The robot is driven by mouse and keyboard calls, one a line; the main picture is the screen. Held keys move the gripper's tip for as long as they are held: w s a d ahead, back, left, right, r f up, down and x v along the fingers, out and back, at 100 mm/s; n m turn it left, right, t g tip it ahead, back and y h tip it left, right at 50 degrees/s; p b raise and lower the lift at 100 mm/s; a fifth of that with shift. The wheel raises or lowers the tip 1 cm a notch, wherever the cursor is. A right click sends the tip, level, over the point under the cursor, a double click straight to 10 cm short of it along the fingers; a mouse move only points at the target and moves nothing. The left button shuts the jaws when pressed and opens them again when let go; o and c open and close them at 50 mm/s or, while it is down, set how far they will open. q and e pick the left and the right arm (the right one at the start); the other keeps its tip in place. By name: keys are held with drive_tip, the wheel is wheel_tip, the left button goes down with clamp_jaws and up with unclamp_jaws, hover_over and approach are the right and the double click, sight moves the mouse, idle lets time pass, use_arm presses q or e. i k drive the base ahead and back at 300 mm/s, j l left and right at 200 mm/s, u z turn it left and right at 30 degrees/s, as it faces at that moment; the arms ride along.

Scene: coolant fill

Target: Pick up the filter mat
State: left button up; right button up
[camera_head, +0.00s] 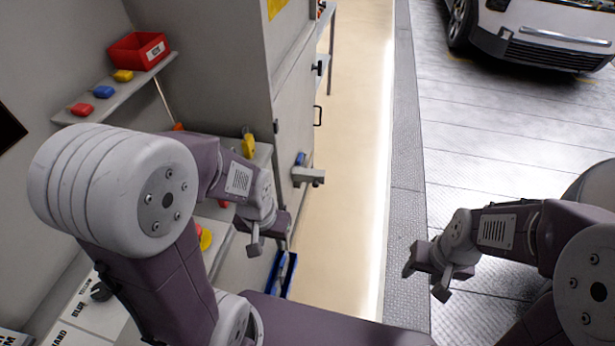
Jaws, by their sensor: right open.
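I cannot make out a filter mat in the head view. My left gripper (268,236) hangs over the side of the grey workbench at the left, near the cabinet front. One finger shows clearly; the other blends into the dark gripper body, so its opening is unclear. No held object shows in it. My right gripper (425,278) is open and empty over the metal floor strip at the right. My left arm hides much of the bench.
A shelf (100,105) holds a red bin (138,50) and several small coloured items. A grey cabinet (290,100) stands behind my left gripper. A blue bin (288,275) lies below. A white car (545,35) is at the far right. The beige floor (345,190) is clear.

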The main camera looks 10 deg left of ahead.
sight(300, 160)
drive_tip(key=i+l+u, duration=0.1)
drive_tip(key=l+u, duration=0.35)
drive_tip(key=l, duration=0.25)
drive_tip(key=i+l+u, duration=1)
drive_tip(key=l, duration=0.15)
drive_tip(key=l+u, duration=0.25)
drive_tip(key=l, duration=0.15)
drive_tip(key=i+l+u, duration=0.25)
drive_tip(key=l, duration=0.15)
drive_tip(key=i+l+u, duration=0.2)
drive_tip(key=l+u, duration=0.2)
drive_tip(key=i+l+u, duration=0.2)
drive_tip(key=l, duration=0.2)
drive_tip(key=k, duration=0.1)
